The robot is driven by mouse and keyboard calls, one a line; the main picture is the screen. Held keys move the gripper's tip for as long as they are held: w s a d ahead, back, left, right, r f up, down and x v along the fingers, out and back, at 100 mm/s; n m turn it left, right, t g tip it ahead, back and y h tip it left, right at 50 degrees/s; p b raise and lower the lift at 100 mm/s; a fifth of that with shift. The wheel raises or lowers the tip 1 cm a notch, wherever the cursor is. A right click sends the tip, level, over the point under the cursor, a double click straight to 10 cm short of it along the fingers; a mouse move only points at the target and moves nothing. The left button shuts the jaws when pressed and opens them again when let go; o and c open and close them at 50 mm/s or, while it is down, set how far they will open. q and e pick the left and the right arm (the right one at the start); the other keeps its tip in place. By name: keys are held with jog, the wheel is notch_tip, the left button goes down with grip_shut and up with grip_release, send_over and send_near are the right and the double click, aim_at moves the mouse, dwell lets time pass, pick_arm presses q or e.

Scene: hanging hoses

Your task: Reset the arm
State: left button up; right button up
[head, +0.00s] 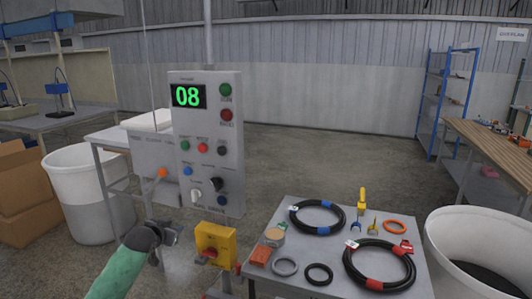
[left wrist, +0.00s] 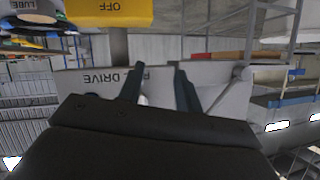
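My left gripper (head: 177,233) is in front of the control panel's lower part, to the left of the yellow switch box (head: 215,244). In the left wrist view its two dark fingers (left wrist: 160,80) stand apart with nothing clearly held between them. A pale plate lettered "DRIVE" (left wrist: 100,82) lies behind the fingers there. A yellow part marked "OFF" (left wrist: 110,12) is at the top of that view. The grey control panel (head: 215,125) shows a green "08" and has several buttons and knobs. My right gripper is in neither view.
A grey table (head: 335,250) at right front holds black hoses (head: 317,217), rings and small tools. A white bin (head: 75,185) stands at left, another white bin (head: 470,225) at right. A blue shelf (head: 447,100) and a wooden bench (head: 490,150) are farther right. The middle floor is clear.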

pick_arm(q)
jog(key=s+d+f+n+g+y, duration=0.1)
jog(key=s+d+f+g, duration=0.25)
jog(key=s+f, duration=0.95)
jog(key=s+d+f+g+y, duration=0.1)
jog(key=s+d+f+g, duration=0.25)
jog(key=s+f, duration=0.95)
jog(key=s+d+f+g, duration=0.2)
jog(key=s+d+f, duration=0.2)
jog(key=s+f, duration=0.7)
jog(key=s+d+f+n+g+h, duration=0.1)
jog(key=s+d+f, duration=0.4)
jog(key=s+f, duration=0.7)
jog(key=s+g, duration=0.1)
jog(key=s, duration=0.6)
jog(key=shift+s+d+g, duration=0.25)
jog(key=shift+d+g, duration=0.05)
jog(key=shift+g, duration=0.1)
jog(key=shift+s+f, duration=0.1)
jog(key=shift+f, duration=0.05)
